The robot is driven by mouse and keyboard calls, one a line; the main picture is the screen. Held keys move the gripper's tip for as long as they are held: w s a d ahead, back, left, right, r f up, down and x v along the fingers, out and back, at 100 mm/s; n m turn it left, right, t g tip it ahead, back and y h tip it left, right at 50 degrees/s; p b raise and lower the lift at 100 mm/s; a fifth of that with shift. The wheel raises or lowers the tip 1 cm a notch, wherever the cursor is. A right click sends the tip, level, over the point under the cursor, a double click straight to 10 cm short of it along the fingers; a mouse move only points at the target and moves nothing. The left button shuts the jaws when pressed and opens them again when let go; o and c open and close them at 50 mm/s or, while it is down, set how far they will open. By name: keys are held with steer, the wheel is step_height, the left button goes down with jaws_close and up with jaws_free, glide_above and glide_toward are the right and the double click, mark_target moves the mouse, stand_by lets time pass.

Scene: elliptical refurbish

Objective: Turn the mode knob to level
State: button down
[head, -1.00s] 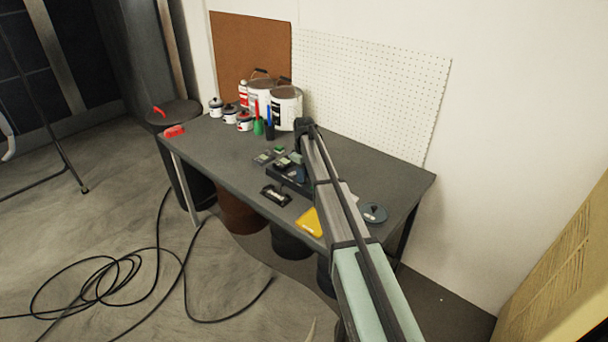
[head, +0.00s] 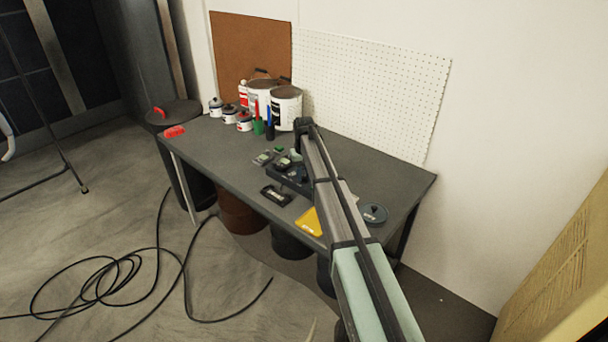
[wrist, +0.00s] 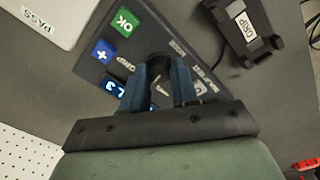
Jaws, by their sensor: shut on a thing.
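The dark control console (wrist: 120,70) lies under my gripper in the wrist view, with a green OK button (wrist: 125,21), a blue plus button (wrist: 103,51) and a lit blue display (wrist: 115,86). My gripper (wrist: 160,80) has its two blue fingers down at the black round mode knob (wrist: 157,65), one on each side, and is shut on it. A white pointer line shows between the fingers. The fingers cover part of the knob and of the panel labels, so the selected setting cannot be read. In the head view the console (head: 277,176) is partly hidden by my arm.
A black fixture labelled GRIP (wrist: 228,25) and a pale PASS box (wrist: 60,12) lie close by. Paint cans (head: 286,108) stand at the back of the table. A yellow item (head: 309,222) and a grey round item (head: 373,214) lie towards the front right.

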mark_target(304, 177)
steer(key=shift+m, duration=0.8)
steer(key=c, duration=0.9)
jaws_free()
steer(key=shift+o, duration=0.2)
step_height(304, 177, up, 14)
steer(key=shift+f, duration=0.1)
